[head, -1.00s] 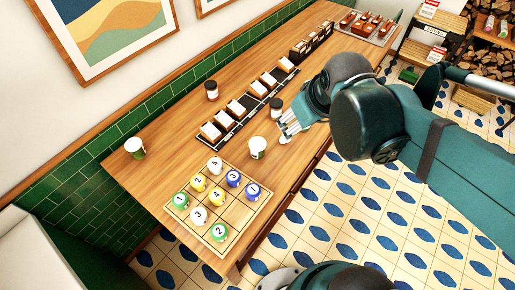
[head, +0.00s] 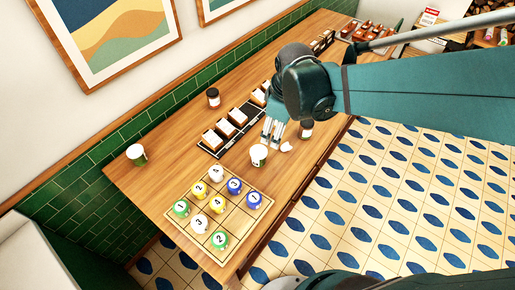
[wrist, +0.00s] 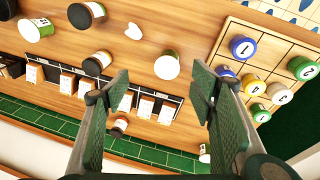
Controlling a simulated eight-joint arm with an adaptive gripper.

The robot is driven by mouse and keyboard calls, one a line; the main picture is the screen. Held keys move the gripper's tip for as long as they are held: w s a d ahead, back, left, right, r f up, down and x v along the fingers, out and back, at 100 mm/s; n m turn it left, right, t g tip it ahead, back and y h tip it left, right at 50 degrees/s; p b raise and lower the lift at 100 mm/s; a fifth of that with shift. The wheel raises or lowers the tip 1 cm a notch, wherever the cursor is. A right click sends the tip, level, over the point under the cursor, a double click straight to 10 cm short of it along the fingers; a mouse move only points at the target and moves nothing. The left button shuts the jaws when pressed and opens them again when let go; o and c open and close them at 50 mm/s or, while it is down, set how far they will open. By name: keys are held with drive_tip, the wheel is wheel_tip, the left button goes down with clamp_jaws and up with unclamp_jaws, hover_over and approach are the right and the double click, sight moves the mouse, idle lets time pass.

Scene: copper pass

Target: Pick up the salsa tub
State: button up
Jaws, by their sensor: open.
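A white tub with a green label (head: 258,155) stands on the wooden table near the board. It also shows in the wrist view (wrist: 167,66), beyond and between my fingertips. A similar tub (head: 137,154) stands at the table's left side. Another white and green tub (wrist: 36,29) shows at the wrist view's upper left. I cannot read which label says salsa. My gripper (head: 272,132) is open and empty, above the table just behind the nearer tub. Its two fingers (wrist: 159,80) are spread wide in the wrist view.
A wooden grid board (head: 213,214) holds several numbered balls. Dark-lidded jars (head: 306,128) (head: 213,98) stand nearby. A small white heart-shaped piece (head: 287,147) lies beside the tub. A black tray (head: 222,142) holds a row of white-topped packets behind. Green tiled wall borders the table.

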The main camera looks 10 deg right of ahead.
sight(258, 151)
drive_tip(key=w+a+f+n, duration=0.1)
drive_tip(key=f+n, duration=0.1)
drive_tip(key=f, duration=0.1)
drive_tip(key=w+a+f+n+g, duration=0.1)
drive_tip(key=w+a+f+n, duration=0.1)
drive_tip(key=f, duration=0.1)
drive_tip(key=w+a+f+n+g, duration=0.1)
drive_tip(key=a+f+n, duration=0.1)
drive_tip(key=f, duration=0.1)
drive_tip(key=shift+w+f, duration=0.25)
drive_tip(key=shift+f, duration=0.1)
drive_tip(key=shift+w+a+f+n+g, duration=0.15)
drive_tip(key=shift+a+f+n+g, duration=0.2)
drive_tip(key=shift+f, duration=0.3)
drive_tip(key=shift+f, duration=0.2)
drive_tip(key=shift+f, duration=1.15)
drive_tip(key=shift+f, duration=2.6)
drive_tip(key=shift+w, duration=0.1)
drive_tip(key=c, duration=1)
